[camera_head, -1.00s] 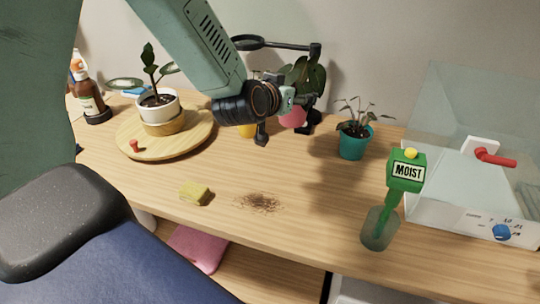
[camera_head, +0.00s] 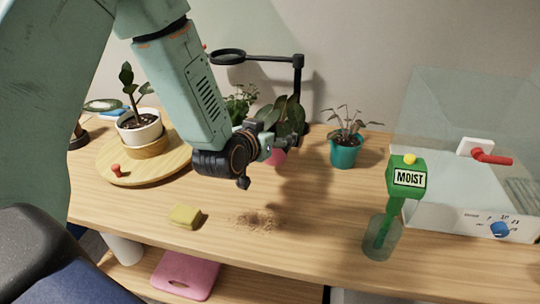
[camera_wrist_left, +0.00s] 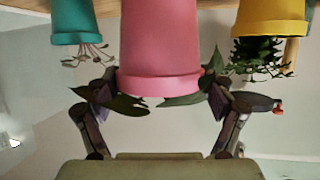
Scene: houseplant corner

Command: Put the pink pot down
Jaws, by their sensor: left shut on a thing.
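The pink pot (camera_head: 278,157) with a broad-leaved dark plant (camera_head: 283,115) is at the tips of my left gripper (camera_head: 283,145), partly hidden by it. My left gripper is shut on the pot. In the left wrist view, which is upside down, the pink pot (camera_wrist_left: 160,45) fills the middle, between the two fingers of my gripper (camera_wrist_left: 162,85). Its base is cut off at the top, so I cannot tell whether it touches the wooden table (camera_head: 330,220). My right gripper is not in view.
A teal pot (camera_head: 344,154) stands to the right, a yellow pot (camera_wrist_left: 272,18) beside the pink one. A green moisture meter (camera_head: 405,180) stands in a glass at front right. A yellow sponge (camera_head: 185,216) and spilled soil (camera_head: 257,220) lie in front. A round board (camera_head: 115,168) bears a white pot.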

